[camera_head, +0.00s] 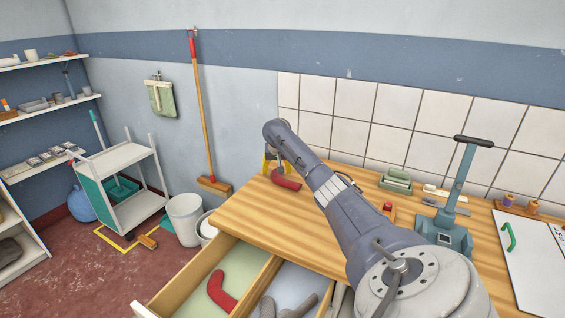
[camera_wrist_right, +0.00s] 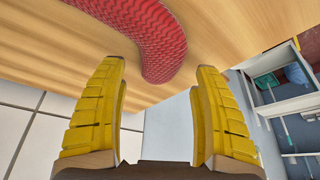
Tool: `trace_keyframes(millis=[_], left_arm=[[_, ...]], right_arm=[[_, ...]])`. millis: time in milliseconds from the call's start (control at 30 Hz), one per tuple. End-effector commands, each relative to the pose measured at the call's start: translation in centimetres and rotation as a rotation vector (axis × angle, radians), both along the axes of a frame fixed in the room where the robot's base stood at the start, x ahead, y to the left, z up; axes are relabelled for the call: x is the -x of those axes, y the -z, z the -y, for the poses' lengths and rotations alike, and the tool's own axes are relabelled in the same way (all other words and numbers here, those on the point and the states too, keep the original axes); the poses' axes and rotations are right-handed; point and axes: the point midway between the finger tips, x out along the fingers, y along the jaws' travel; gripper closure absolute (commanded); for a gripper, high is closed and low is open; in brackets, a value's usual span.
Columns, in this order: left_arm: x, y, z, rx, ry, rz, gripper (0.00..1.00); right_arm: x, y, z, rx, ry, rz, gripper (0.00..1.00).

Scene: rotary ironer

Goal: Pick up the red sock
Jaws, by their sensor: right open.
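A red sock (camera_head: 287,182) lies on the wooden table near its far left corner. It also shows in the right wrist view (camera_wrist_right: 150,28) as a ribbed, curved red shape, with its rounded end reaching between the fingertips. My right gripper (camera_head: 269,166), with yellow fingers, is at the sock, partly hidden by its own arm. In the right wrist view its fingers (camera_wrist_right: 160,72) are apart, one on each side of the sock's end, with visible gaps. A second red sock (camera_head: 221,291) lies in the open drawer's green-lined compartment. My left gripper is out of view.
The open drawer (camera_head: 180,298) juts out at the front; grey socks (camera_head: 296,306) lie in its blue-lined compartment. A teal press-like device (camera_head: 445,232) and a green-topped block (camera_head: 396,181) stand on the table. White buckets (camera_head: 185,218) stand left of it. The tiled wall (camera_head: 350,98) is close behind.

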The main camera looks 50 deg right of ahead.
Motion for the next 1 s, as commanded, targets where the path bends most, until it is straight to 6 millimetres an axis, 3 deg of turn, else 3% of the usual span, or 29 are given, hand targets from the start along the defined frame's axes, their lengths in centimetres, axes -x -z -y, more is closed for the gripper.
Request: trace_keyframes(millis=[200,600,933,1000], left_arm=[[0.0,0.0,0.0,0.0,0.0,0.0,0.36],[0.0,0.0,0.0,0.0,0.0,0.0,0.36],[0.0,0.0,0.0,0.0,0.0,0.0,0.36],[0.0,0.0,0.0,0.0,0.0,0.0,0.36]], right_arm=[[-0.5,1.8,0.6,-0.001,0.0,-0.002,0.32],[-0.7,2.3,0.7,0.001,-0.001,-0.001,0.33],[-0.6,2.3,0.7,0.001,-0.001,-0.001,0.71],[-0.6,2.3,0.7,0.001,-0.001,-0.001,0.74]])
